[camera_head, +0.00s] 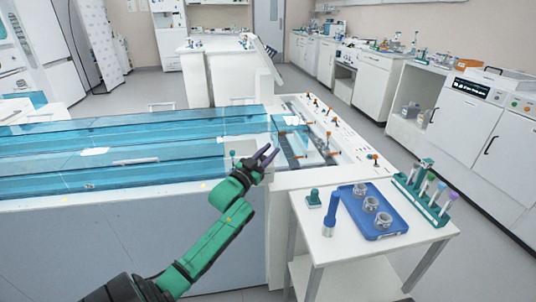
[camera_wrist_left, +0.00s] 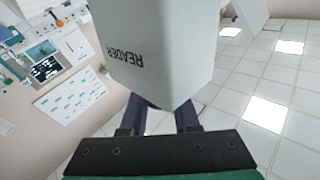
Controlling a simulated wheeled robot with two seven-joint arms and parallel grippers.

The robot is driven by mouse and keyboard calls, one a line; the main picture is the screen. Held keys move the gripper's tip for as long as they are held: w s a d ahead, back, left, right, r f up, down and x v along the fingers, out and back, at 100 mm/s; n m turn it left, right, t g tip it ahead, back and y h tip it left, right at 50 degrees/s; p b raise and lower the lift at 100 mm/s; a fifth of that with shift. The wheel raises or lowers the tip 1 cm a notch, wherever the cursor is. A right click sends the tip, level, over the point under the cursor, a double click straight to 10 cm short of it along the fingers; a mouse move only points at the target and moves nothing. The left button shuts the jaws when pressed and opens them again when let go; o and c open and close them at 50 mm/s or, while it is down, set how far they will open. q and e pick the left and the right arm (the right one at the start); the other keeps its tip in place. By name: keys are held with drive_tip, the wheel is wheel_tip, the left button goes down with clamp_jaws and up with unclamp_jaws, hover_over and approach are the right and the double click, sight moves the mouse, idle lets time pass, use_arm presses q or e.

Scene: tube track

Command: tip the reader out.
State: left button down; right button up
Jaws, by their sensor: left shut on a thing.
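My left gripper (camera_head: 268,154) is over the near end of the tube track (camera_head: 345,147), beside the blue clear covers. In the left wrist view a pale grey box (camera_wrist_left: 165,45) stands between the two dark fingers (camera_wrist_left: 160,118), and the gripper is shut on it. The word READER on it appears upside down. Its upper part runs out of that view, so its opening and any contents are hidden. In the head view I cannot clearly make out the box. My right gripper is not in view.
A white side table (camera_head: 342,258) stands at the front right. It holds a blue tray (camera_head: 352,212) with three clear cups, a blue cylinder (camera_head: 330,214), a green knobbed piece (camera_head: 313,198) and a green rack (camera_head: 423,200) of tubes. White cabinets line the right wall.

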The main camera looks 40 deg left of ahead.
sight(274, 173)
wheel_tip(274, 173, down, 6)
drive_tip(key=b, duration=0.5)
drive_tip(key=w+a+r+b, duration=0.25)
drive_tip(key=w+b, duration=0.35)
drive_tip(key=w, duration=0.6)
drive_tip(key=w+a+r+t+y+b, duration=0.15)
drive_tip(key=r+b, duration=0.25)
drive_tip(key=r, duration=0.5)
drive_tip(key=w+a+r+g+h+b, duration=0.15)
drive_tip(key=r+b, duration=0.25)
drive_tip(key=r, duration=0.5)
use_arm(q)
drive_tip(key=s+d+f+m+t+h+b, duration=0.1)
drive_tip(key=s+d+f+m+h+b, duration=0.1)
drive_tip(key=m+h, duration=0.6)
drive_tip(key=s+d+f+m+t+h+b, duration=0.1)
drive_tip(key=s+d+f+m+h, duration=0.3)
drive_tip(key=m, duration=1)
drive_tip(key=shift+s+d+m+h+b, duration=0.35)
drive_tip(key=shift+s+d+h, duration=0.5)
drive_tip(key=shift+d+h, duration=1.25)
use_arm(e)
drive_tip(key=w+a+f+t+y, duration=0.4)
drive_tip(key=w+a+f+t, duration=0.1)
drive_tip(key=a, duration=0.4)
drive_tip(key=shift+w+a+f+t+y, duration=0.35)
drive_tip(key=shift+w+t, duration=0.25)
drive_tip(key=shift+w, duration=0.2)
